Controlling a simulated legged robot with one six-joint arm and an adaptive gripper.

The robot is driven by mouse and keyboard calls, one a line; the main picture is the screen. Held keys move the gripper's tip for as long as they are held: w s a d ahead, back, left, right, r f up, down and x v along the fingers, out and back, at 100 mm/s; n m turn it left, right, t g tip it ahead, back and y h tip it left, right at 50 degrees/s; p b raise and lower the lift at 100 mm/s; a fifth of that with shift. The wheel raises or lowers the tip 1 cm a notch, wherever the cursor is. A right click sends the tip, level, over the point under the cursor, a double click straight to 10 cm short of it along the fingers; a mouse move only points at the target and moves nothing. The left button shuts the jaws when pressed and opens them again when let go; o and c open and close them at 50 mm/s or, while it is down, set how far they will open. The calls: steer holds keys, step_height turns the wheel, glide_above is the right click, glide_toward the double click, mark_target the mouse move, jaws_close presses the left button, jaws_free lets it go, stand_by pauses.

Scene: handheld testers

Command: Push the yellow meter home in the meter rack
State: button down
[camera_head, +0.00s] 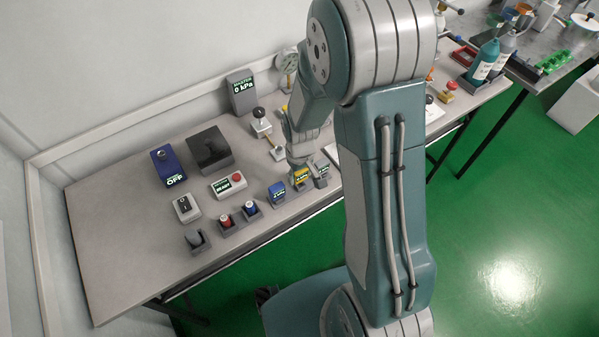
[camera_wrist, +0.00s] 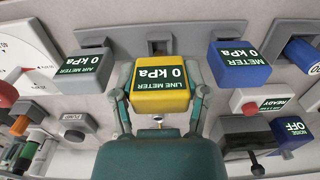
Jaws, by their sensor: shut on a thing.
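The yellow meter (camera_wrist: 161,88), reading "LINE METER 0 kPa", sits between the two fingers of my gripper (camera_wrist: 159,98), which is shut on its sides. In the head view the yellow meter (camera_head: 301,178) is at the table's front edge, with my gripper (camera_head: 300,160) just behind it. The meter rack (camera_wrist: 160,36) shows as grey holders. A dark opening shows in the holder beyond the yellow meter, which stands nearer the camera than its neighbours. I cannot tell whether it touches its holder. The blue meter (camera_wrist: 240,65) and grey air meter (camera_wrist: 84,72) stand in holders on either side.
A pump (camera_wrist: 75,123) shows in the wrist view. The table's left end is clear.

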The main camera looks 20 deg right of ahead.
steer(key=shift+f, duration=1.15)
jaws_free()
steer(key=shift+r, duration=0.15)
step_height(320, 180, up, 12)
steer(key=shift+f, duration=0.15)
stand_by(0.5)
steer(key=s+r+m+t, duration=0.1)
steer(key=s+r+t, duration=0.1)
steer(key=s+r, duration=0.3)
steer(key=s+r+m+t, duration=0.1)
steer(key=s+r, duration=0.4)
steer(key=r, duration=0.2)
steer(key=s+r+m+t, duration=0.1)
steer(key=s+r+t, duration=0.1)
steer(key=s+r, duration=0.3)
steer(key=shift+s+d+r+t, duration=0.1)
steer(key=shift+d+r+t, duration=0.05)
steer(key=shift+r, duration=0.4)
steer(key=shift+d+r+t, duration=0.15)
steer(key=shift+r, duration=0.35)
